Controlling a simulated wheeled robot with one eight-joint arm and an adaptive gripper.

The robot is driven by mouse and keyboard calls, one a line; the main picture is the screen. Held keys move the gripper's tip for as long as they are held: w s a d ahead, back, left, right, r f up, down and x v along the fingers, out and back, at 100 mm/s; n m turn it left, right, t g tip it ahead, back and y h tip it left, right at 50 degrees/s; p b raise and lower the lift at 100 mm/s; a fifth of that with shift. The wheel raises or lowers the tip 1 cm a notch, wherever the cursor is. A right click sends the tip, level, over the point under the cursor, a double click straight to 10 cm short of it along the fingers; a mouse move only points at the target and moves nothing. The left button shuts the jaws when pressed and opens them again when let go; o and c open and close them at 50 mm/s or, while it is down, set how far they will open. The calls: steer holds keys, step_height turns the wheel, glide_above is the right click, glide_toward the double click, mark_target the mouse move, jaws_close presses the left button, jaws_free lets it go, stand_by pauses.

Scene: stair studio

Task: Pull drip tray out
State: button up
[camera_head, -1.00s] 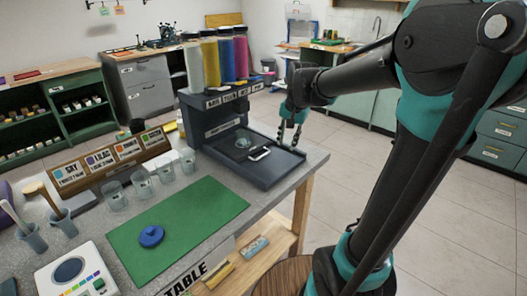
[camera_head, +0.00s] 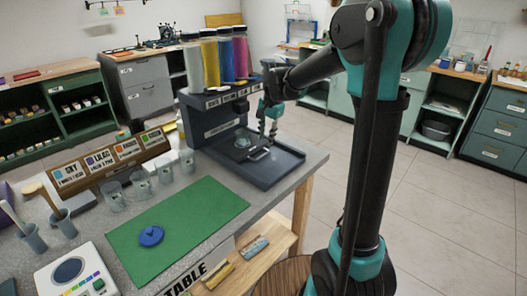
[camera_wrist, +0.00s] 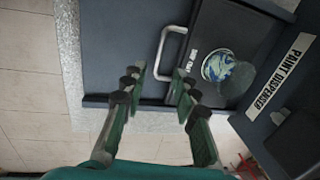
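The drip tray (camera_wrist: 228,22) is a dark panel set in the base of the paint dispenser (camera_head: 213,117). Its silver bar handle (camera_wrist: 160,50) shows in the wrist view, and also at its front in the head view (camera_head: 260,154). A round cup with blue and white swirls (camera_wrist: 217,66) stands on the tray beside a white label. My gripper (camera_head: 268,136) is above the handle area, pointing down. In the wrist view its two fingers (camera_wrist: 158,86) are spread apart with nothing between them. The handle lies just ahead of the fingertips, and I cannot tell the height gap.
The grey table (camera_head: 215,235) carries a green mat (camera_head: 180,215) with a blue lid (camera_head: 151,236), several clear cups and a labelled wooden rack (camera_head: 110,160). Coloured paint tubes (camera_head: 225,60) rise above the dispenser. Open floor lies right of the table.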

mark_target(263, 155)
steer(key=f, duration=0.4)
steer(key=a+f, duration=0.1)
steer(key=f, duration=0.2)
steer(key=shift+w+f, duration=0.1)
steer(key=shift+w, duration=0.3)
steer(key=shift+c, duration=0.2)
jaws_close()
